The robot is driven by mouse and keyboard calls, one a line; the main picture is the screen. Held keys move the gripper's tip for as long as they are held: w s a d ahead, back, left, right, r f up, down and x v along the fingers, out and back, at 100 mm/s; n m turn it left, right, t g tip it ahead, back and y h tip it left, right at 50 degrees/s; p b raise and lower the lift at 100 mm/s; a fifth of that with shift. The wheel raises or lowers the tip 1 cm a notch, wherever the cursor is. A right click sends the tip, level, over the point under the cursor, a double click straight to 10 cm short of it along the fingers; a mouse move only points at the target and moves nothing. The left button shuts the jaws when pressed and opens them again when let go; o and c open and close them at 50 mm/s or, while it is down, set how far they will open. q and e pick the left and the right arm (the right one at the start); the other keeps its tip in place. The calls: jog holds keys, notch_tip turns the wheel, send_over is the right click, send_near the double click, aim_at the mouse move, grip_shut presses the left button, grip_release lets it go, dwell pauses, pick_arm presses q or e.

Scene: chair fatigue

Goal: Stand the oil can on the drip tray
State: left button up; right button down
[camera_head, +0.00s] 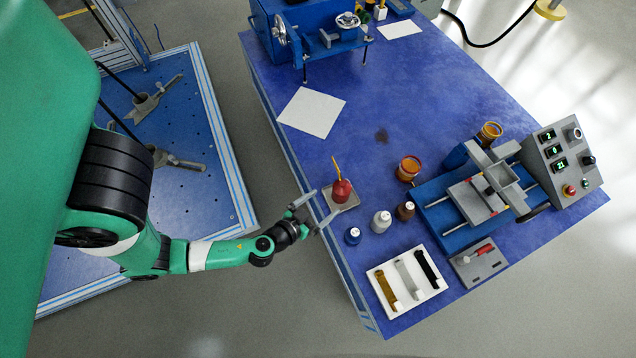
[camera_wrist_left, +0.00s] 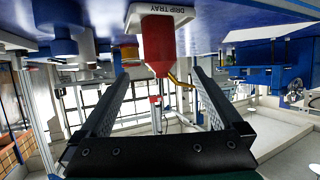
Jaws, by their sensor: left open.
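The red oil can (camera_head: 341,191) with its yellow spout stands upright on the small grey drip tray (camera_head: 352,204), near the left edge of the blue table. In the left wrist view, which is upside down, the can (camera_wrist_left: 158,45) rests with its base on the tray labelled DRIP TRAY (camera_wrist_left: 185,12). My left gripper (camera_head: 324,207) is open, just left of the can at the table edge. Its two fingers (camera_wrist_left: 160,80) are spread either side of the can's line, and the can shows no contact with them. My right gripper is not in view.
A blue bottle (camera_head: 352,236), a white bottle (camera_head: 381,221) and a brown bottle (camera_head: 405,210) stand right of the tray. A white holder (camera_head: 377,279) with several strips lies at the front. An amber jar (camera_head: 408,169) and a grey-blue machine (camera_head: 470,200) stand farther right. White paper (camera_head: 311,112) lies behind.

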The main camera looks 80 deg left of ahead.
pick_arm(q)
jog(key=shift+s+d+r, duration=0.35)
jog(key=shift+s+d, duration=0.05)
jog(key=shift+s, duration=0.1)
jog(key=w+d+r+n+t, duration=0.1)
jog(key=w+d+r+t, duration=0.1)
jog(key=w+r, duration=0.9)
jog(key=w+d+r+t, duration=0.2)
jog(key=w+r, duration=0.8)
jog(key=r, duration=0.2)
jog(key=w+d+r+m+t+h, duration=0.1)
jog(key=w+r+t, duration=0.1)
jog(key=r, duration=0.7)
jog(key=w+d+r+t+h, duration=0.1)
jog(key=w+d+r+t, duration=0.15)
jog(key=r, duration=0.65)
jog(key=s+d+r+m+t+h, duration=0.2)
jog(key=s+r+m+t+h, duration=0.15)
jog(key=r, duration=0.65)
jog(key=s+d+r+m+t+h, duration=0.2)
jog(key=s+r, duration=0.2)
jog(key=r, duration=0.5)
jog(key=s+d+r+m+t+h, duration=0.2)
jog(key=s+r+m+t+h, duration=0.1)
jog(key=r, duration=0.7)
notch_tip(320, 180, up, 55)
jog(key=p, duration=5.5)
jog(key=shift+w+r+p, duration=0.15)
jog(key=shift+p, duration=0.25)
